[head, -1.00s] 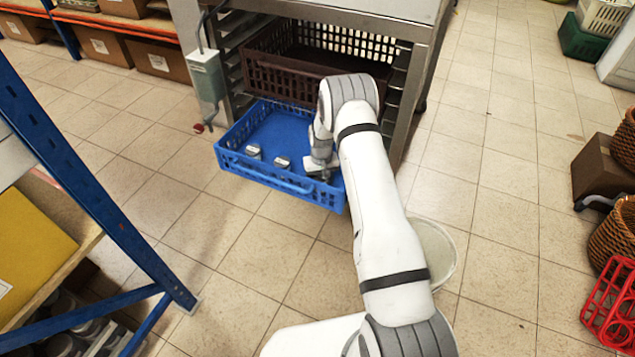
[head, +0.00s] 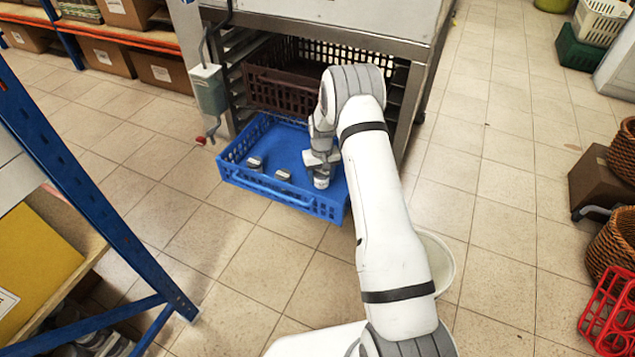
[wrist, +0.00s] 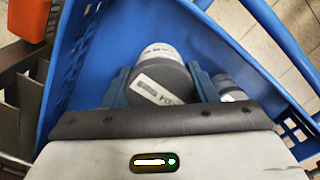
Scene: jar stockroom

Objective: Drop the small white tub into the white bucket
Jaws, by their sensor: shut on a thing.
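My gripper (head: 320,158) is over the right part of the blue crate and is shut on the small white tub (head: 321,182). In the wrist view the tub (wrist: 160,82) sits between the two fingers, with a dark grey lid carrying a white printed label and a white side showing beyond it. In the head view the tub hangs just below the fingers. I cannot tell whether it clears the crate floor. The white bucket (head: 441,262) stands on the floor to the right, partly hidden behind my arm.
The blue crate (head: 270,195) sits partly pulled out of a metal rack, below a brown crate (head: 273,88). Two other grey-lidded jars (head: 255,163) (head: 283,175) stand in it. A blue shelf frame (head: 85,190) is at left. Floor right of the bucket is clear.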

